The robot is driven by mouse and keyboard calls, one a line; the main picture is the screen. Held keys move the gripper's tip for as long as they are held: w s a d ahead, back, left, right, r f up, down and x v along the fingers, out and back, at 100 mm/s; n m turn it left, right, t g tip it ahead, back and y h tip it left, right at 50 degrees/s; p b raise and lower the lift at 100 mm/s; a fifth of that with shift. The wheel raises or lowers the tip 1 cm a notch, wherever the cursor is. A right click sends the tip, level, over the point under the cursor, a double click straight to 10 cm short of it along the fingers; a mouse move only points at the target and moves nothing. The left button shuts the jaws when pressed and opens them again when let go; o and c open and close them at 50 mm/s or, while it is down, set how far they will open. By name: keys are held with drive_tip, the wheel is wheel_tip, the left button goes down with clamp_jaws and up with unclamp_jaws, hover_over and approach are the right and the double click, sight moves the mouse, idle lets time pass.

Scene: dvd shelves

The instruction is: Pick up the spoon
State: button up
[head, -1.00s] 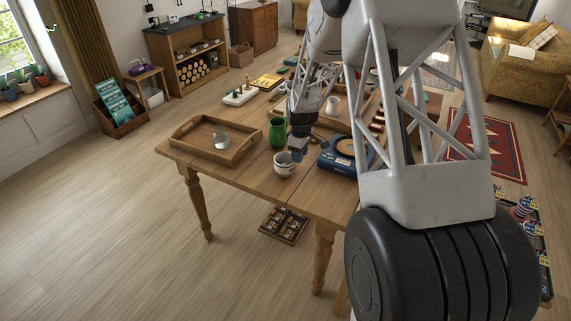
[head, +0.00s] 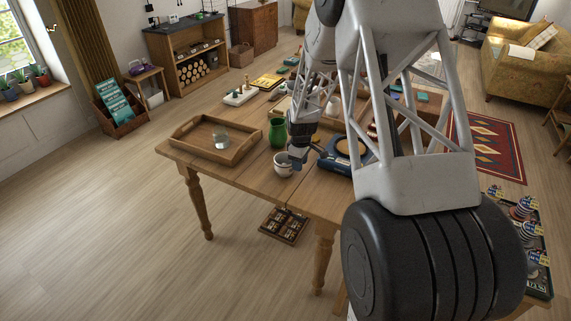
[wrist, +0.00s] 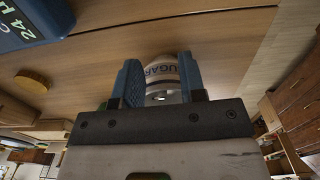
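No spoon can be made out clearly in either view. A white cup (head: 282,169) stands near the table's front edge. In the wrist view the white bowl (wrist: 162,68) with "SUGAR" lettering lies beyond and between my blue fingers. A small bright spot shows in it, too small to identify. My gripper (head: 297,157) points down at the cup's right rim in the head view. In the wrist view my gripper (wrist: 160,82) is open, with a gap between its fingers. Whether the fingers touch the bowl, I cannot tell.
A blue case (head: 338,162) stands close to the right of the cup. A green vase (head: 277,132) is behind it, and a wooden tray (head: 186,130) with a glass (head: 221,141) is to the left. The tabletop (head: 240,172) between tray and cup is bare.

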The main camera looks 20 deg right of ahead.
clamp_jaws()
drive_tip(key=shift+r, duration=0.2)
drive_tip(key=shift+r, duration=4.85)
drive_tip(key=shift+w, duration=0.1)
